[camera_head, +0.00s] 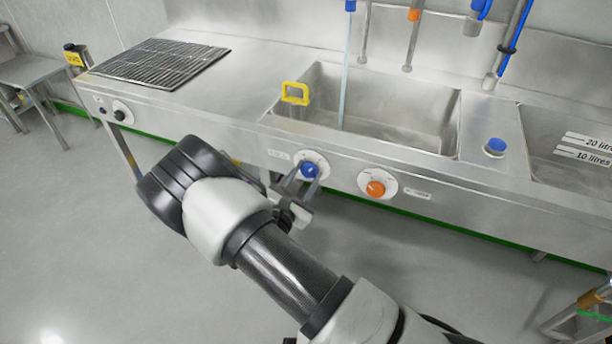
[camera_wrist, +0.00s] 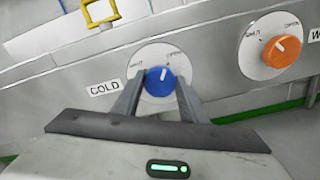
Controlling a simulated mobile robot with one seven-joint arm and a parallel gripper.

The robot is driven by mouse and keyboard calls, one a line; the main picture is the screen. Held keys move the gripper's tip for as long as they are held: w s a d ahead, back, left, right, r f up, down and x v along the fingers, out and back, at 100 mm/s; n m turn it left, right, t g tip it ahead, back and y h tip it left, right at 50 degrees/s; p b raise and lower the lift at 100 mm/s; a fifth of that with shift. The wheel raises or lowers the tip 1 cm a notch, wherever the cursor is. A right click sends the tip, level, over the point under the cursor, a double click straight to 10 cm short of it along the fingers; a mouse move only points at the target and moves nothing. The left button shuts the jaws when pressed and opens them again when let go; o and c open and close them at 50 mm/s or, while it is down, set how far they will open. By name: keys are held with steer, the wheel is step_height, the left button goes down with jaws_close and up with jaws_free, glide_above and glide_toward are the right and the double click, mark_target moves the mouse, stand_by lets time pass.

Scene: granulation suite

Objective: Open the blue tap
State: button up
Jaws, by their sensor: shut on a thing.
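The blue tap (camera_head: 310,170) is a round knob on a white dial on the sink's front panel. In the wrist view the blue tap (camera_wrist: 160,81) has a white pointer line pointing up, and a label beside it reads COLD. My gripper (camera_head: 304,178) is at the knob, its two fingers on either side. In the wrist view my gripper (camera_wrist: 158,88) is shut on the knob. A thin stream of water (camera_head: 345,75) runs from the blue-marked spout (camera_head: 350,6) into the sink basin (camera_head: 400,108).
An orange tap (camera_head: 376,189) sits just right on the same panel; it also shows in the wrist view (camera_wrist: 282,51). A black grate (camera_head: 160,70) lies at the far left. The floor in front is clear.

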steer(key=shift+m, duration=1.1)
steer(key=o, duration=1.1)
steer(key=shift+c, duration=0.2)
steer(key=p+v, duration=0.1)
steer(key=v, duration=1.6)
steer(key=shift+s, duration=0.25)
steer(key=shift+r, duration=0.1)
